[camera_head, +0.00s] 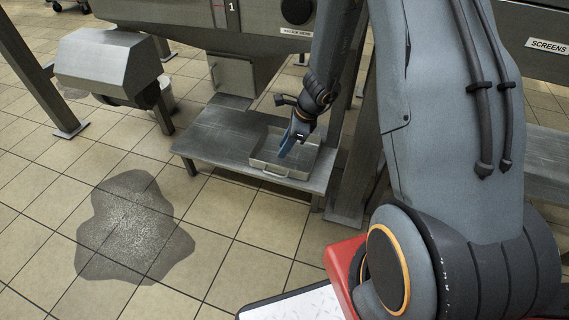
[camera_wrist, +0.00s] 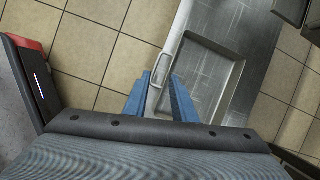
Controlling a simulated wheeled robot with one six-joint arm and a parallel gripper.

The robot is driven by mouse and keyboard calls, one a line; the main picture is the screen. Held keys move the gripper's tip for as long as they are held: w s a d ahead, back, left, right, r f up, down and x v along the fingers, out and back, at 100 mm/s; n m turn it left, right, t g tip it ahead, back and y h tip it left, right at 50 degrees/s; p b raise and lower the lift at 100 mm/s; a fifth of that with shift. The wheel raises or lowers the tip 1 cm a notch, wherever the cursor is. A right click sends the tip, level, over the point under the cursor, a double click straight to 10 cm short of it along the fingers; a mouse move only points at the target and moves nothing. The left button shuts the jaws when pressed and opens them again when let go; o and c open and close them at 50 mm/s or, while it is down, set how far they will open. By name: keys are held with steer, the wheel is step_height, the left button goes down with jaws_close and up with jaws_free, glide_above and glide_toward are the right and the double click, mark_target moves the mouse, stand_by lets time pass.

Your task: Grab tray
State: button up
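The tray (camera_head: 304,160) is a shallow grey metal pan with a raised rim and a wire handle on its near side. It sits on the low metal platform (camera_head: 215,140), close to its right end. My gripper (camera_head: 284,149) has blue fingers and is over the tray in the head view. In the wrist view my gripper (camera_wrist: 157,80) has its two fingers apart, with the tray's handle (camera_wrist: 160,69) showing between and just beyond the tips. The tray (camera_wrist: 217,62) extends to the right there. I cannot tell whether the fingers touch the handle.
A mixer body (camera_head: 225,30) stands above the platform, with a chute panel (camera_head: 233,76) behind it. A steel post (camera_head: 350,165) stands right of the platform. A grey powder spill (camera_head: 133,228) lies on the tiled floor. The floor in front of the platform is otherwise clear.

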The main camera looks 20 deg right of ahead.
mark_target(278, 167)
steer(key=w+f+m+b, duration=0.1)
steer(key=f, duration=0.1)
steer(key=f+m+b, duration=0.1)
steer(key=f, duration=0.2)
steer(key=w+d+f+b, duration=0.1)
steer(key=f, duration=0.1)
steer(key=shift+w+f+m, duration=0.25)
steer(key=shift+w+m, duration=0.1)
steer(key=shift+m, duration=0.05)
steer(key=shift+b+x, duration=2.25)
steer(key=shift+x, duration=1.65)
steer(key=shift+r, duration=0.1)
jaws_close()
